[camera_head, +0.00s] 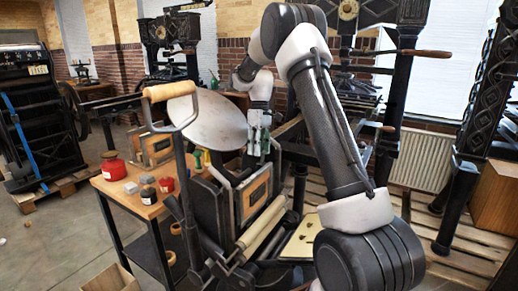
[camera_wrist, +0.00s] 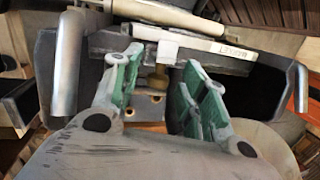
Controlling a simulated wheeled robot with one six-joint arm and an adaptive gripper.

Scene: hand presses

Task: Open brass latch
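A small brass piece, likely the brass latch (camera_wrist: 158,78), shows in the wrist view on a dark metal part. It lies between the two green-padded fingers of my gripper (camera_wrist: 157,72), with space visible on both sides. The fingers are apart, and I see nothing gripped. The far end of the brass piece is partly hidden by a pale block (camera_wrist: 168,50). In the head view my gripper (camera_head: 257,142) is at the hand press (camera_head: 222,205), behind its upright plates. I cannot make out the latch clearly there.
The press has a round grey disc (camera_head: 215,122) and a lever with a wooden handle (camera_head: 168,91) at its left. A wooden table (camera_head: 135,200) holds a red pot (camera_head: 113,166) and small jars. Other dark presses stand behind and at right.

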